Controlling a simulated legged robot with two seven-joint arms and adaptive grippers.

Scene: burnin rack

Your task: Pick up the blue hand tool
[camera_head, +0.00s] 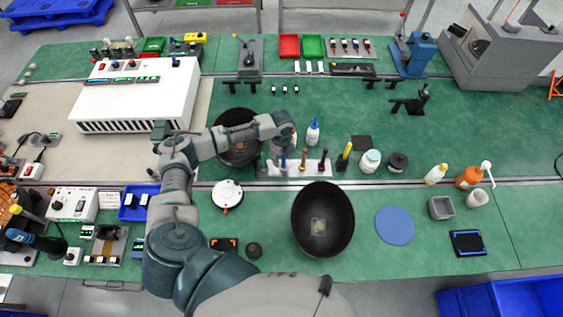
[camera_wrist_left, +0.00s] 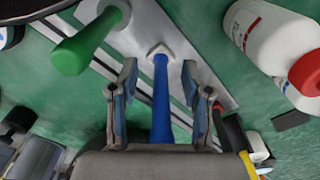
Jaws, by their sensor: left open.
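The blue hand tool (camera_wrist_left: 161,95) stands handle-up in a light metal holder (camera_wrist_left: 165,25) in the left wrist view. In the head view its blue handle (camera_head: 284,163) shows small among the tools on the bench. My left gripper (camera_wrist_left: 164,85) is open, with one finger on each side of the blue handle. I see a gap between the handle and each finger. In the head view my left gripper (camera_head: 285,145) hangs over the tool holder (camera_head: 311,168) and partly hides it.
A green-handled tool (camera_wrist_left: 86,43) stands left of the blue one. A white bottle with a red cap (camera_wrist_left: 262,35) is close on the right. Two black bowls, one behind (camera_head: 238,122) and one in front (camera_head: 323,205), flank the holder. Green mat (camera_head: 450,140) is clear at right.

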